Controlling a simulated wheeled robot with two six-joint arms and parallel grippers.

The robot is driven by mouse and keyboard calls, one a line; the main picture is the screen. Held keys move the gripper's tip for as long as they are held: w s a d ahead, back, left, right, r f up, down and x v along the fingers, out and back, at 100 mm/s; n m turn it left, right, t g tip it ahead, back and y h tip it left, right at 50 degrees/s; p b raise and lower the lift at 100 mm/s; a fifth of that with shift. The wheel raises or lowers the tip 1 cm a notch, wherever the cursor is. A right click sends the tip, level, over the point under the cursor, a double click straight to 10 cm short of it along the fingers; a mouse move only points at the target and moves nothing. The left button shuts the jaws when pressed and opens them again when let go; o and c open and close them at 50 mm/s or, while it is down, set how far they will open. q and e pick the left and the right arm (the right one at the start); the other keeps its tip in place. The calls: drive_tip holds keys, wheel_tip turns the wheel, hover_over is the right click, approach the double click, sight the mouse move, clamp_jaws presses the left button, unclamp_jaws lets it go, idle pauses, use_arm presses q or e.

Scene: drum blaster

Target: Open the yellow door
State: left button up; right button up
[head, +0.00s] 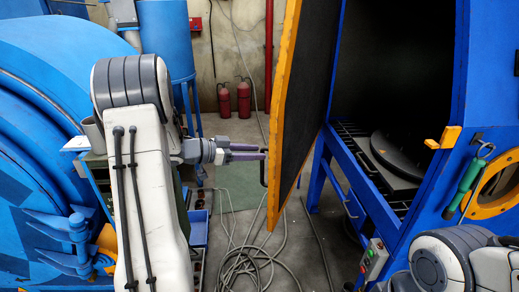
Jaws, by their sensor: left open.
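The yellow door (283,112) stands swung open from the blue blasting cabinet (460,70). I see its yellow edge and its dark inner face. A small dark handle (263,172) sticks out from the door's outer side near the edge. My left gripper (262,152) reaches in from the left, its purple-grey fingers open and pointing at the door's outer side beside the handle. I cannot tell whether they touch the handle or the door. Part of my right arm shows at the lower right, but its gripper is out of view.
Inside the cabinet are a slatted floor and a dark round turntable (402,158). A green-handled tool (466,186) hangs on the cabinet's front right. Two red extinguishers (243,100) stand by the back wall. Loose cables (250,262) lie on the floor below the door. Blue machinery (40,120) fills the left.

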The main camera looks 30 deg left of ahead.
use_arm(q)
drive_tip(key=shift+s+a+p, duration=0.25)
drive_tip(key=shift+a+p, duration=0.05)
drive_tip(key=shift+a, duration=0.4)
drive_tip(key=shift+s+a+p, duration=0.25)
drive_tip(key=shift+a+p, duration=0.1)
drive_tip(key=shift+a, duration=0.3)
drive_tip(key=shift+s+a+p, duration=0.25)
drive_tip(key=shift+a+p, duration=0.05)
drive_tip(key=shift+a, duration=0.4)
drive_tip(key=shift+p, duration=0.35)
